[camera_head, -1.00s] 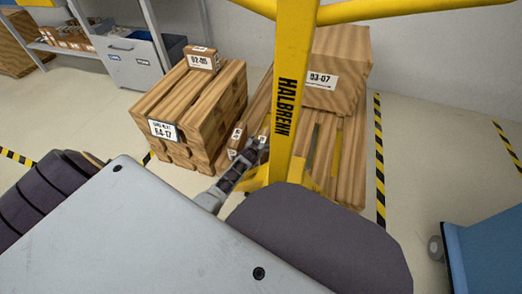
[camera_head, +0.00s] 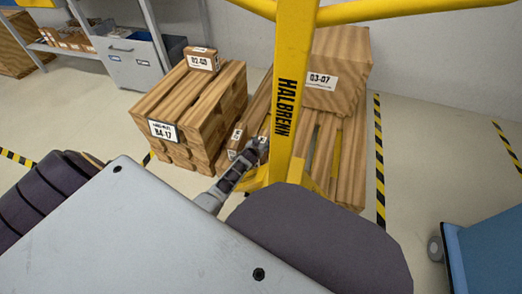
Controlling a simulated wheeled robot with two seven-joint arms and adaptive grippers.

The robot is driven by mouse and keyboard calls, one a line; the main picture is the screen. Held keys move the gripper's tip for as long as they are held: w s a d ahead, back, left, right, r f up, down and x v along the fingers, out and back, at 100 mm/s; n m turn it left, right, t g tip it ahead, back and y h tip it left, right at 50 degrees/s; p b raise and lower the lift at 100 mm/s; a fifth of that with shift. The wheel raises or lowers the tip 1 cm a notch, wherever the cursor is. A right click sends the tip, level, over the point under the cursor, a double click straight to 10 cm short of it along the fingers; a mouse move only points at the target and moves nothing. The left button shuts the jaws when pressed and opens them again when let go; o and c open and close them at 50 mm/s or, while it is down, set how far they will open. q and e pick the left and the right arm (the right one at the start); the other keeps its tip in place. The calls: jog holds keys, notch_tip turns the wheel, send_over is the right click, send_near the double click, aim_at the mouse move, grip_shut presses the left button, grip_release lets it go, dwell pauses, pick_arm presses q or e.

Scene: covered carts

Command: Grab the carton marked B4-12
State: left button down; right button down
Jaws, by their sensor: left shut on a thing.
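A small brown carton (camera_head: 234,144) with white labels sits low between the stacked crate and the yellow post. Its label is too small to read, so I cannot confirm it says B4-12. My left gripper (camera_head: 257,147) is at the right end of this carton, beside the yellow post, and is shut on it. The post and the fingers hide part of the carton. My right gripper is not in view.
A yellow post (camera_head: 294,90) marked HALBRENN stands in front. A large box marked 03-07 (camera_head: 338,70) stands on a pallet (camera_head: 350,165). A blue cart (camera_head: 490,255) is at right.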

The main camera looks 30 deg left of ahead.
pick_arm(q)
jog(key=shift+a, duration=0.1)
jog(key=shift+f, duration=0.1)
jog(key=shift+s, duration=0.1)
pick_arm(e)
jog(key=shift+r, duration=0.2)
